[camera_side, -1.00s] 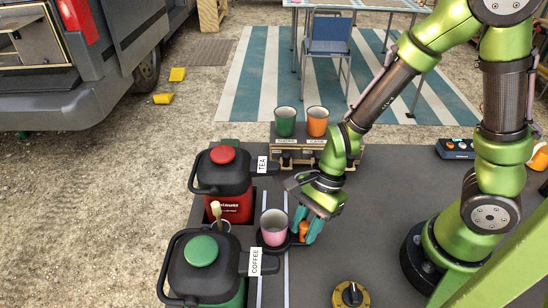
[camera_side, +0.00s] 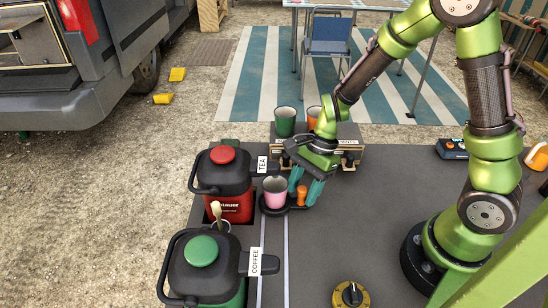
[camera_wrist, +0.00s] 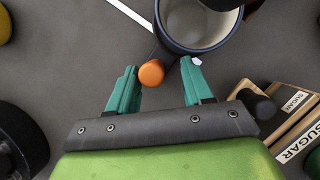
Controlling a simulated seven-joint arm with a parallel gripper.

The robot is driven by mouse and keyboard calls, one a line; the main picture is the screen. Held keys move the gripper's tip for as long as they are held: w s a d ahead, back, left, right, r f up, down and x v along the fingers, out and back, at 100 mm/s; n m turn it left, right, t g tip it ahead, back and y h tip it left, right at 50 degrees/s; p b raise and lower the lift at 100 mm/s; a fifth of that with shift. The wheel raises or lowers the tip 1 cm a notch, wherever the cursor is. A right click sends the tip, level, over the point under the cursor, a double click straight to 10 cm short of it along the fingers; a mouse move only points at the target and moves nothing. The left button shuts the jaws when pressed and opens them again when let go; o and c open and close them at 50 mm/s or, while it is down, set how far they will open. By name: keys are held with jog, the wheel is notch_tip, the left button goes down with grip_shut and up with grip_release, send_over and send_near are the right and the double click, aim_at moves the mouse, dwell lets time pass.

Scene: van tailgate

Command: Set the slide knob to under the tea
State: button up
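The orange knob (camera_side: 302,195) is on the right of the dark round slide carrier (camera_side: 272,211). A pink cup (camera_side: 275,194) stands upright on the carrier, close to the TEA spout label (camera_side: 262,164) of the red flask (camera_side: 229,206) with a red top. My gripper (camera_side: 306,192) is open, with its teal fingers around the knob. In the wrist view the knob (camera_wrist: 151,73) lies between the fingertips (camera_wrist: 160,70), near the left finger, with a gap to the right finger. Whether the left finger touches it I cannot tell.
The COFFEE flask (camera_side: 205,265) with a green top stands nearer the camera. A green cup (camera_side: 285,121) and an orange cup (camera_side: 313,117) stand on a wooden box (camera_side: 348,157) behind my gripper. A yellow dial (camera_side: 351,295) is at the front.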

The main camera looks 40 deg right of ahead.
jog(key=shift+s+r, duration=0.1)
jog(key=v, duration=1.6)
jog(key=shift+d+r, duration=0.2)
jog(key=shift+r, duration=0.1)
jog(key=s+a+r+n+t+h, duration=0.2)
jog(key=s+r+n+t, duration=0.5)
jog(key=n, duration=0.7)
jog(key=shift+s, duration=0.65)
